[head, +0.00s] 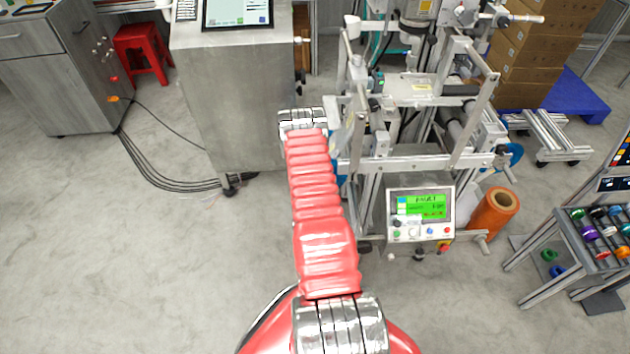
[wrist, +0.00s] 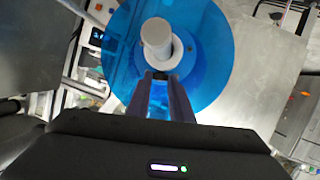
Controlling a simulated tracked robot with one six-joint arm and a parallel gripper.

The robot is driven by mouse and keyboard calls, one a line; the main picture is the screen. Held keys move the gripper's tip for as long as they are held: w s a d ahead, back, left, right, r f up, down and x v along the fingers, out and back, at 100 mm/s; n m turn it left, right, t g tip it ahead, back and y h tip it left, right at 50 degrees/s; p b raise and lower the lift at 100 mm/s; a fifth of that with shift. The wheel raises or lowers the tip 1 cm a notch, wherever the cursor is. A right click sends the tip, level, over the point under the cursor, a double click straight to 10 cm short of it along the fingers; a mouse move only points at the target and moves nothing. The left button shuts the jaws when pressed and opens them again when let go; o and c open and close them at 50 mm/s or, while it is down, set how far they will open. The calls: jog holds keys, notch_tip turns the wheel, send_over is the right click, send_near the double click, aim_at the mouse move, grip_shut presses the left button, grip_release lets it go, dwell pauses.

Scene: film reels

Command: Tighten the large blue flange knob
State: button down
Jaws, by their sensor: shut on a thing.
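The large blue flange (wrist: 212,62) is a translucent blue disc in the upper middle of the wrist view, with a pale grey shaft (wrist: 158,36) standing out of its centre. My gripper (wrist: 162,77) reaches up to the flange face just below the shaft. Its two fingers are shut on a small dark knob (wrist: 160,75) near the hub, mostly hidden by the fingertips. How tight the knob is cannot be seen. In the head view my red arm stretches forward to the machine's left side, and the gripper and this flange cannot be made out there.
The machine frame (head: 425,165) stands right of my arm, its panel screen (head: 422,206) green and reading FAULT. A steel cabinet (head: 230,100) stands close on the left. An orange roll (head: 493,212) and a rack of coloured spools (head: 595,235) are at right. The left floor is clear except for cables.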

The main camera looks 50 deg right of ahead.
jog(key=c, duration=1.8)
grip_release()
jog(key=shift+c, duration=0.2)
jog(key=shift+a, duration=0.15)
jog(key=v, duration=1.3)
jog(key=shift+s+a, duration=0.15)
jog(key=shift+a, duration=0.05)
